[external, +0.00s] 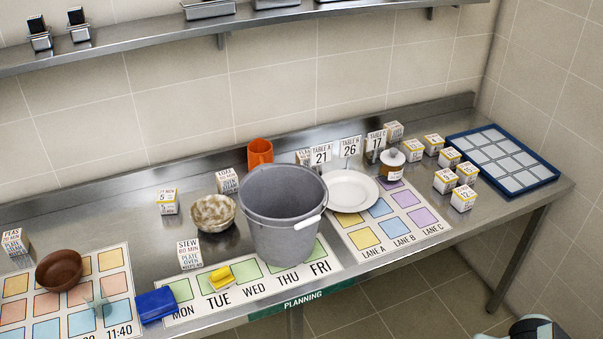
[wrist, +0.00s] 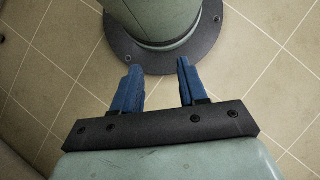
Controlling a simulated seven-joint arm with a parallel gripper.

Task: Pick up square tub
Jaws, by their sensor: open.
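No thing in view is plainly a square tub. A small blue box-like thing (external: 156,305) lies at the counter's front edge, left of MON on the planning sheet; I cannot tell whether it is a tub. A large grey round bucket (external: 284,215) with a white handle grip stands on the planning sheet. My gripper (wrist: 158,67) shows in the wrist view, its two blue fingers apart with nothing between them. It points at the floor and my own base, away from the counter. In the external view only a bit of my arm shows at the lower right.
The steel counter holds a brown bowl (external: 59,270), a speckled bowl (external: 213,213), an orange cup (external: 260,152), a white plate (external: 350,191), a lidded jar (external: 392,164), a blue-rimmed tray (external: 543,180) and several small numbered boxes. A shelf (external: 130,52) with metal pans runs above.

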